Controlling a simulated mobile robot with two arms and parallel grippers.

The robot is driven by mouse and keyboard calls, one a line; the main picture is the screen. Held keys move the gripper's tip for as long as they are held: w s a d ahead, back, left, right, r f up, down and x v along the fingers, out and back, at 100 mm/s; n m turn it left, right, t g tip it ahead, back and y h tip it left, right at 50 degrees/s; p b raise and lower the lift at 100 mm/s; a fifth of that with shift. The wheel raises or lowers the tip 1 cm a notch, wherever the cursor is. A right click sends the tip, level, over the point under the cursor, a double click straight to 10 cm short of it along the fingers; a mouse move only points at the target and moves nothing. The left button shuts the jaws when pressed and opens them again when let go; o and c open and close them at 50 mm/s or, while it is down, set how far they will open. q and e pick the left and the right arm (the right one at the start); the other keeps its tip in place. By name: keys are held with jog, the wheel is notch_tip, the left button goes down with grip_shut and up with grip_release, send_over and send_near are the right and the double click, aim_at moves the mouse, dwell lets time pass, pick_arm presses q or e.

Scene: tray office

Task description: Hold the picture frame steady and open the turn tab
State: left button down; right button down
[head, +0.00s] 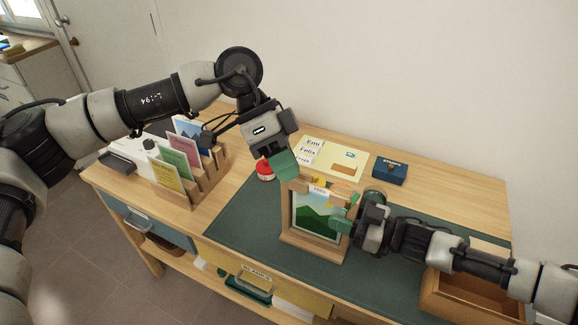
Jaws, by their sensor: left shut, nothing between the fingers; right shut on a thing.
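The wooden picture frame (313,252) stands upright on the green desk mat, with a green mountain picture in it. My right gripper (345,222) is shut on the frame's right side. My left gripper (287,170) is shut and empty, its green fingers at the top left corner of the frame. I cannot tell whether they touch it. The turn tab cannot be made out clearly; the top edge of the frame is small and partly hidden by the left fingers.
A wooden rack (188,192) with several cards stands at the left. A red-lidded jar (265,171) is behind the frame. A dark blue box (389,172) and a cream board (343,162) lie at the back. A wooden tray (434,305) is at the front right.

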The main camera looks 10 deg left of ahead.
jog(key=c, duration=0.6)
grip_release()
jog(key=shift+c, duration=0.2)
